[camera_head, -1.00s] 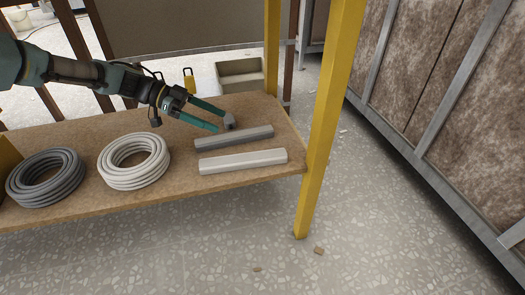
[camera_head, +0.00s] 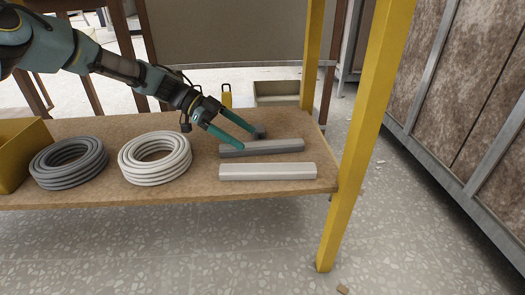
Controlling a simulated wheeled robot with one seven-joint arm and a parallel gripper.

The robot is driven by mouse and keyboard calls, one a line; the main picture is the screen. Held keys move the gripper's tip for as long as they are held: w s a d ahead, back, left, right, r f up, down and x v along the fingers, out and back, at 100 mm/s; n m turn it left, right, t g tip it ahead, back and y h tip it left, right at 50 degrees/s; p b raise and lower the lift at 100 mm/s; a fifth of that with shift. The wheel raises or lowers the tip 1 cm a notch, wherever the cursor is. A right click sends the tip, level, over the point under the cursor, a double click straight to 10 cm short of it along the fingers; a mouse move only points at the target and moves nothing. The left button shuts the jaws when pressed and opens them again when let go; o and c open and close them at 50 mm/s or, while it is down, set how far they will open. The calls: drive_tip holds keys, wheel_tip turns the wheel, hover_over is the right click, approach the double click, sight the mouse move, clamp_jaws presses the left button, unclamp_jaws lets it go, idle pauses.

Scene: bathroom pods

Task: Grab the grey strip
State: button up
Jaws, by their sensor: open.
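The grey strip (camera_head: 265,148) is a dark grey bar lying flat on the wooden shelf, behind a similar white strip (camera_head: 267,172). My gripper (camera_head: 249,139) has two green fingers, open and spread apart. It comes from the upper left, with its fingertips at the strip's left part and back side. The near fingertip appears just over or behind the strip's left end; I cannot tell whether it touches. Nothing is held between the fingers.
A white hose coil (camera_head: 155,160) and a dark grey hose coil (camera_head: 68,163) lie left on the shelf (camera_head: 207,191), beside a yellow box (camera_head: 22,152). A yellow post (camera_head: 362,150) stands at the shelf's right end. A beige bin (camera_head: 282,93) is behind.

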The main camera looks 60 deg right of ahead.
sight(255, 144)
drive_tip(key=b+x, duration=0.1)
drive_tip(key=x, duration=0.3)
drive_tip(key=shift+s+f, duration=0.15)
clamp_jaws()
idle(0.5)
